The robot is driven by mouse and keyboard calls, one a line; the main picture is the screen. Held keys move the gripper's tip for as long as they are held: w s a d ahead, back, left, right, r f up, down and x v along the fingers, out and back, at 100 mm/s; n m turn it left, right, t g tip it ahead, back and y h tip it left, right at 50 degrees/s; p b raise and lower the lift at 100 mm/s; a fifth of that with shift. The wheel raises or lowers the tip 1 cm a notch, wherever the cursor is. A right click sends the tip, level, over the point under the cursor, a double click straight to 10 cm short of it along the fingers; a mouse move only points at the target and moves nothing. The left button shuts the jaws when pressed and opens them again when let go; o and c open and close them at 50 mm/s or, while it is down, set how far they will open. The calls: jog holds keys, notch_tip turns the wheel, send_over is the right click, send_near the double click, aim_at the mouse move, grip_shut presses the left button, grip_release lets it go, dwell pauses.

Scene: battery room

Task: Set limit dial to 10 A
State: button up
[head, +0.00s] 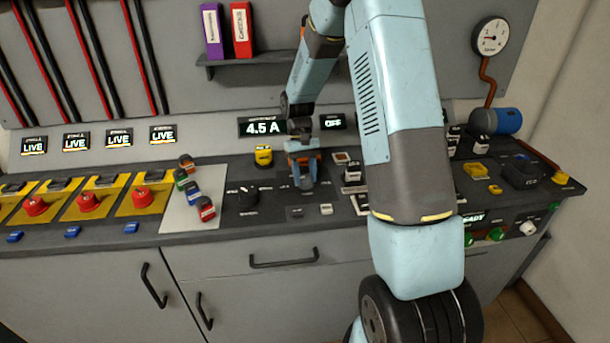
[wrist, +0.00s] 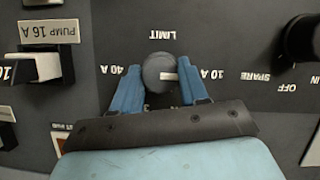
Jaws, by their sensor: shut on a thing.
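The limit dial (wrist: 157,67) is a round dark grey knob in the wrist view, below the upside-down label LIMIT. Its white pointer mark lies to the right, toward the 10 A label (wrist: 206,74); the 40 A label (wrist: 125,70) is on the other side. My gripper (wrist: 158,82) has its two blue fingers on either side of the knob and is shut on it. In the head view my gripper (head: 303,160) is down on the console, and it hides the dial there. A display (head: 263,127) behind it reads 4.5 A.
In the wrist view a black knob (wrist: 304,38) with OFF and SPARE labels is at right, and a PUMP 16 A switch (wrist: 40,62) at left. In the head view a yellow knob (head: 264,155) and a black knob (head: 246,197) stand left of my gripper.

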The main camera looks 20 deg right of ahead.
jog(key=o, duration=1)
jog(key=shift+o, duration=0.2)
jog(key=v, duration=1.3)
jog(key=shift+w+r, duration=0.15)
jog(key=shift+r, duration=0.15)
notch_tip(320, 180, up, 9)
jog(key=t, duration=0.3)
send_over(307, 179)
jog(key=s+r+t, duration=0.3)
jog(key=s, duration=1)
jog(key=s+r+t, duration=0.3)
jog(key=s+t, duration=0.1)
jog(key=s, duration=0.9)
jog(key=shift+d+m, duration=0.25)
jog(key=shift+m, duration=0.05)
